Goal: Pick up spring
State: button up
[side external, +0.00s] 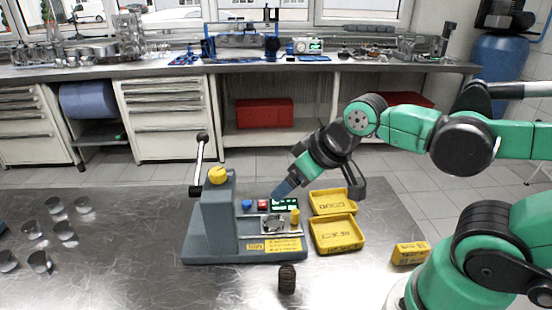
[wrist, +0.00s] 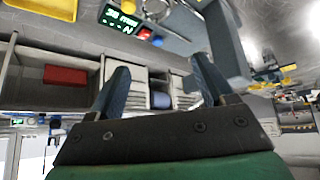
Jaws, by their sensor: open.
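The spring (side external: 287,279), a dark ribbed coil, stands upright on the metal table near the front edge of the side external view. It is in front of the grey press fixture (side external: 207,230) and apart from it. My gripper (side external: 281,192) is above the fixture's control panel, behind and well above the spring. In the wrist view my gripper (wrist: 160,75) shows two spread blue-grey fingers with nothing between them. I cannot make out the spring in the wrist view. The fixture's green display (wrist: 121,18) shows at the top there.
Two yellow trays (side external: 336,250) lie right of the fixture, and a small yellow box (side external: 410,253) lies further right. Several metal cylinders (side external: 64,230) stand at the left. The fixture has a tall lever (side external: 199,160). The table around the spring is clear.

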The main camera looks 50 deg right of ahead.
jog(key=n, duration=0.2)
jog(key=n+g, duration=0.6)
jog(key=n, duration=1.8)
send_over(287, 274)
jog(key=f, duration=0.5)
jog(key=shift+a+f, duration=0.2)
jog(key=shift+f, duration=0.2)
jog(key=n, duration=0.2)
jog(key=n+g, duration=0.1)
jog(key=shift+s+a+f, duration=0.25)
jog(key=shift+s+f, duration=0.05)
jog(key=shift+f, duration=2.8)
grip_shut()
